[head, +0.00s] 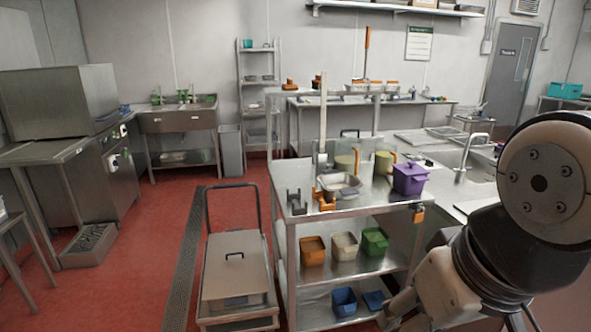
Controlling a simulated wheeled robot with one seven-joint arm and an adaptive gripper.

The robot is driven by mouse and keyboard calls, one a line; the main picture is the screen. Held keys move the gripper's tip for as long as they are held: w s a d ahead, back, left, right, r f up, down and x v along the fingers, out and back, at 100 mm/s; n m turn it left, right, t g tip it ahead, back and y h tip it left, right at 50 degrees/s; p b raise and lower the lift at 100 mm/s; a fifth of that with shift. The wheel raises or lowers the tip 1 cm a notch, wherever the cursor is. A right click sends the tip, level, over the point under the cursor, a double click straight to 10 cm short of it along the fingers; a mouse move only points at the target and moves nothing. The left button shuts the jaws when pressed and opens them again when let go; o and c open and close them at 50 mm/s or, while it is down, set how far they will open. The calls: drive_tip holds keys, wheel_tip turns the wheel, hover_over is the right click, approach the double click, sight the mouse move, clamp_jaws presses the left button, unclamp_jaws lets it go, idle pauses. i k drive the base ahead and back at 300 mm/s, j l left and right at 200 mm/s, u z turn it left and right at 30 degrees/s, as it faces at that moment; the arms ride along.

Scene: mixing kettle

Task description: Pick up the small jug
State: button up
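Two yellow-green, jug-like vessels stand on the steel worktable (300,178) in the middle of the head view. The left one (345,163) is partly hidden behind a clear panel and other items. The right one (383,163) stands just left of a purple lidded container (409,179). I cannot tell for sure which is the small jug. My arm fills the right side of the view, apart from both vessels. Dark parts at the bottom edge may belong to my gripper, but its fingertips are not clearly visible.
A metal pan (339,182) and orange-handled tools crowd the worktable's front. Coloured bins, including a green one (374,241), sit on its lower shelf. A flat cart (236,275) stands left of the table. Red floor is open farther left. A sink tap (473,150) rises behind right.

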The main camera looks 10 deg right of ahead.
sight(385, 156)
drive_tip(key=i+l+z, duration=0.15)
drive_tip(key=i+l, duration=0.15)
drive_tip(key=i, duration=0.25)
drive_tip(key=i+l+z, duration=0.1)
drive_tip(key=i+l, duration=0.15)
drive_tip(key=i, duration=0.3)
drive_tip(key=i+l+z, duration=0.15)
drive_tip(key=i, duration=0.4)
drive_tip(key=i+l+z, duration=0.15)
drive_tip(key=i, duration=0.4)
